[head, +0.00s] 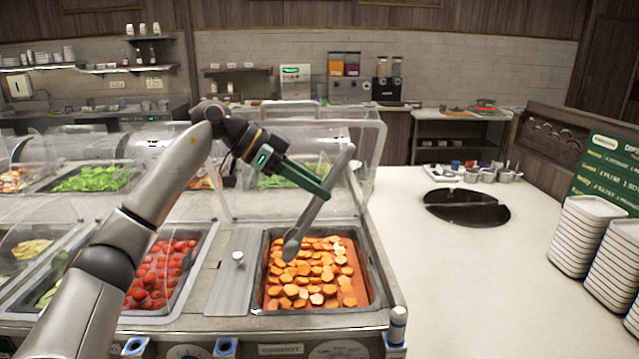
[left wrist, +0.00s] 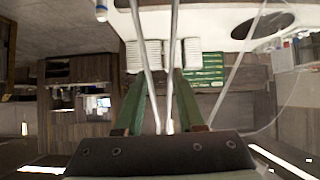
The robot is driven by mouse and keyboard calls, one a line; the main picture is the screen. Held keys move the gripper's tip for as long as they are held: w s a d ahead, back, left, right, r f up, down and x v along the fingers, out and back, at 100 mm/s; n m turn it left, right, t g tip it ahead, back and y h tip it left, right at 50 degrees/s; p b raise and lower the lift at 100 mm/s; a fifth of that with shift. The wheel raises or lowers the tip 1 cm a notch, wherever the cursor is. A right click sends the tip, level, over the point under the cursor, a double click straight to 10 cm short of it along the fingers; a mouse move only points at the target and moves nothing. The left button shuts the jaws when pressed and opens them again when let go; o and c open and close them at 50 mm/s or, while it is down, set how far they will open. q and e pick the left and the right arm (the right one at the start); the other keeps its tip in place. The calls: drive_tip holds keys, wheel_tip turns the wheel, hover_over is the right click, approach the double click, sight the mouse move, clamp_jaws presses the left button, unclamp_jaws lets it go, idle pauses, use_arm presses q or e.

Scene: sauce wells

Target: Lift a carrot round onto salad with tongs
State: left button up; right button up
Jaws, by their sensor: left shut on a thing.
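My left gripper (head: 318,190) is shut on the metal tongs (head: 318,212), whose lower end hangs over the carrot bin. The tongs' two arms (left wrist: 148,60) also show between my green fingers (left wrist: 160,85) in the left wrist view. Orange carrot rounds (head: 312,275) lie spread in the dark-rimmed carrot bin (head: 372,290). I cannot tell whether the tongs' tips touch or hold a round. Green salad leaves (head: 95,178) fill a bin at the left; more leaves (head: 285,180) lie in a bin behind my gripper, partly hidden. My right gripper is not in view.
A clear guard (head: 365,135) stands behind the carrot bin. A metal lid (head: 233,275) lies left of it, beside the tomato bin (head: 165,275). The white counter (head: 440,270) at right is mostly clear, with stacked plates (head: 585,235) at its far side.

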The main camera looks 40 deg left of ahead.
use_arm(q)
wheel_tip(320, 180, down, 10)
drive_tip(key=b, duration=0.1)
drive_tip(key=shift+b, duration=0.3)
idle(0.6)
drive_tip(key=shift+o, duration=0.4)
drive_tip(key=shift+w, duration=0.1)
clamp_jaws()
